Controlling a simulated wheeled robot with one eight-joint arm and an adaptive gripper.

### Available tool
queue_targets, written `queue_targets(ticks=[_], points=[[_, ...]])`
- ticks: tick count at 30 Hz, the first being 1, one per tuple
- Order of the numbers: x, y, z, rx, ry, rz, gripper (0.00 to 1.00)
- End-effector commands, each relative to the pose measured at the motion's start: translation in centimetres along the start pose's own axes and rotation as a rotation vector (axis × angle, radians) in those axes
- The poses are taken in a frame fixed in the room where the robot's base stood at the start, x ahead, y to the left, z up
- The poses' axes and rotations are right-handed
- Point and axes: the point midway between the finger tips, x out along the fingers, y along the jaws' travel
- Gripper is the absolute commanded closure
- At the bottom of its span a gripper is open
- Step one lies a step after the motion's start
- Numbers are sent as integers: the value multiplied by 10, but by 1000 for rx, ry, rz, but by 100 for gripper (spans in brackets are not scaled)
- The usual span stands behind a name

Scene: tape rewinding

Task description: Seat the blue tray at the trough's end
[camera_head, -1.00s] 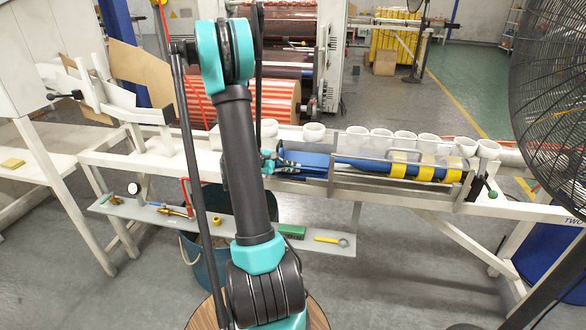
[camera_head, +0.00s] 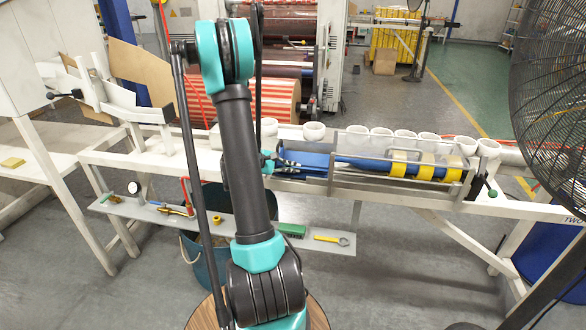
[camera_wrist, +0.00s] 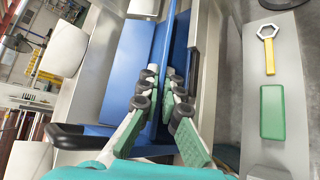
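The blue tray (camera_head: 305,160) lies on the white frame at the left end of the metal trough (camera_head: 330,180). In the wrist view, the blue tray (camera_wrist: 122,65) shows a broad flat face and an upright wall. In the head view, my gripper (camera_head: 268,162) is at the tray's left end, partly hidden behind my arm. The contact between tray and trough is too small to tell.
White tape rolls (camera_head: 405,137) line the back of the frame. A blue bar with yellow bands (camera_head: 395,168) runs along the trough behind a clear guard. A lower shelf (camera_head: 340,248) holds a yellow wrench (camera_head: 330,239) and a green block (camera_head: 291,230). A large fan (camera_head: 555,100) stands at right.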

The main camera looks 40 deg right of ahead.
Motion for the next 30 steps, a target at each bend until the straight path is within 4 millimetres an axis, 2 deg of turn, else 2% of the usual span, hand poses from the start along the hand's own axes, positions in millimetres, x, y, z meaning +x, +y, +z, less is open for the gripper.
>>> queue_targets(ticks=[12,13,18,30], points=[[1,-1,-1,0,0,0,100],[1,-1,-1,0,0,0,92],[1,-2,-1,0,0,0,71],[0,0,0,0,0,0,71]])
